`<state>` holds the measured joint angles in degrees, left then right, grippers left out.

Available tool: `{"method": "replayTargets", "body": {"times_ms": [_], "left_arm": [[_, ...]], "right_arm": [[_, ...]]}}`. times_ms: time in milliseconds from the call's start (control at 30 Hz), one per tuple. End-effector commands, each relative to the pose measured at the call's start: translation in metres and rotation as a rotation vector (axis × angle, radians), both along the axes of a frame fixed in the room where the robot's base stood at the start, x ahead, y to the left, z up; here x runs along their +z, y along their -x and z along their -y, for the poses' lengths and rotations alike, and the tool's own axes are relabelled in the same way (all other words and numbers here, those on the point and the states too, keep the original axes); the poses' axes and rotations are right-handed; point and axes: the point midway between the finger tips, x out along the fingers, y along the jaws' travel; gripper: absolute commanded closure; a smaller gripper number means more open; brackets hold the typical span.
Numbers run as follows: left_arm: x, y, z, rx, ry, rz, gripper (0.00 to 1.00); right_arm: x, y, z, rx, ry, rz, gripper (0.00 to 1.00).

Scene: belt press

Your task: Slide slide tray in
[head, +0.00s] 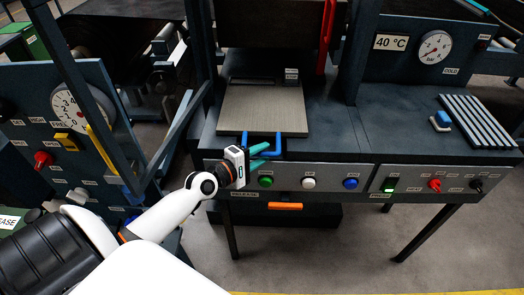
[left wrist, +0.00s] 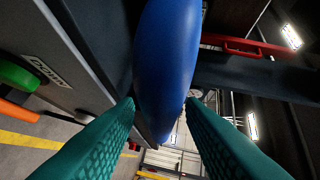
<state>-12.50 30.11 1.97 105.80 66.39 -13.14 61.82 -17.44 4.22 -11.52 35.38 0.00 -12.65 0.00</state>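The slide tray (head: 262,108) is a flat grey plate on the press table in the head view, sticking out toward me from under the dark press block. A blue U-shaped handle (head: 277,143) is on its front edge. My left gripper (head: 258,156) has teal fingers and is at the handle's front bar. In the left wrist view the blue handle (left wrist: 168,60) fills the upper middle, between and beyond the teal fingertips (left wrist: 160,115). The fingers stand apart on either side of it; contact is not clear. My right gripper is in neither view.
Below the tray is a front panel with green (head: 265,181), white (head: 308,183) and blue (head: 351,183) buttons. A red upright bar (head: 326,38) stands behind the tray's right side. A ribbed rack (head: 478,120) lies at right. A gauge panel (head: 75,115) stands at left.

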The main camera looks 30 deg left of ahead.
Motion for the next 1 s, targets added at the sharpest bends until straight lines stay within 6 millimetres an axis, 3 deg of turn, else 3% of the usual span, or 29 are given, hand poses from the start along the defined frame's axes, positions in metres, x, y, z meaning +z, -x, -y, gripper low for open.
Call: {"method": "replayTargets", "body": {"times_ms": [367,500,600,833,1000], "left_arm": [[-0.001,-0.007,0.002,0.000,-0.002,0.000,0.66],[-0.001,-0.007,0.002,0.000,-0.002,0.000,0.88],[-0.001,-0.007,0.002,0.000,-0.002,0.000,1.00],[-0.002,-0.010,0.000,0.000,-0.003,0.001,1.00],[-0.005,-0.034,-0.015,0.000,-0.005,0.004,1.00]], "right_arm": [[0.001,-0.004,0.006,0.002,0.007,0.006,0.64],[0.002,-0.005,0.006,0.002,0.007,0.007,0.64],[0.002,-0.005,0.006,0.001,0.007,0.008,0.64],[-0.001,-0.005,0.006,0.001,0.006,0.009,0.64],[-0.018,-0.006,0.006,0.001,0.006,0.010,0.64]]}}
